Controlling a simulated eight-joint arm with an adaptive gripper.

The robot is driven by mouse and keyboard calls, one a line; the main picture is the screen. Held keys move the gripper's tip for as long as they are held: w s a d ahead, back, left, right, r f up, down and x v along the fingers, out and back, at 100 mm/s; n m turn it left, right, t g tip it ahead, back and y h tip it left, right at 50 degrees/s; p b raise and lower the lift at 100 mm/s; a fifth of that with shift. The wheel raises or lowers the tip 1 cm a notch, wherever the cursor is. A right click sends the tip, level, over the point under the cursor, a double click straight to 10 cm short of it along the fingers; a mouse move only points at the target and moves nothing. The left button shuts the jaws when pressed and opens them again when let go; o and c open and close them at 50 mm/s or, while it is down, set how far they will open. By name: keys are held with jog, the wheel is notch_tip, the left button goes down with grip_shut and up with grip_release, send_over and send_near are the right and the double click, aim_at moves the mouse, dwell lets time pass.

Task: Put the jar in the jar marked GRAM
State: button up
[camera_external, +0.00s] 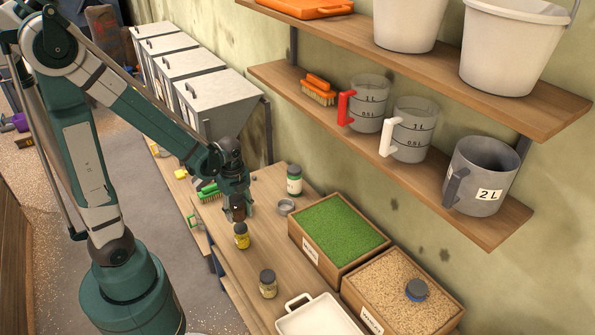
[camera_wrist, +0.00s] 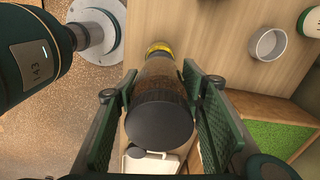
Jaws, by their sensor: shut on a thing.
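My gripper (camera_external: 238,212) is above the wooden table and shut on a brown jar with a dark grey lid. In the wrist view the held jar (camera_wrist: 160,90) lies between the two green finger pads, lid toward the camera. A jar with yellow contents (camera_external: 241,240) stands on the table just below the gripper; yellow also shows past the held jar's far end (camera_wrist: 158,47). A jar with tan contents (camera_external: 268,287) stands nearer the white tray. A jar with green contents and a white label (camera_external: 294,182) stands at the back. I cannot read GRAM on any jar.
A crate of green grains (camera_external: 312,254) and a crate of tan grains (camera_external: 440,323) stand along the wall, a grey-lidded jar (camera_external: 416,291) in the latter. A white tray (camera_external: 318,318) is at the front. A small metal bowl (camera_external: 286,206) is right of my gripper. Shelves (camera_external: 390,150) hang above.

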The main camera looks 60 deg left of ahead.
aim_at(236, 197)
jog(key=shift+f, duration=0.25)
jog(key=shift+f, duration=0.15)
jog(key=shift+f+b, duration=0.3)
jog(key=shift+f, duration=1.65)
jog(key=shift+f, duration=0.15)
jog(key=o, duration=1.2)
jog(key=shift+r, duration=0.25)
jog(key=shift+r+p, duration=0.8)
jog(key=shift+r, duration=5.1)
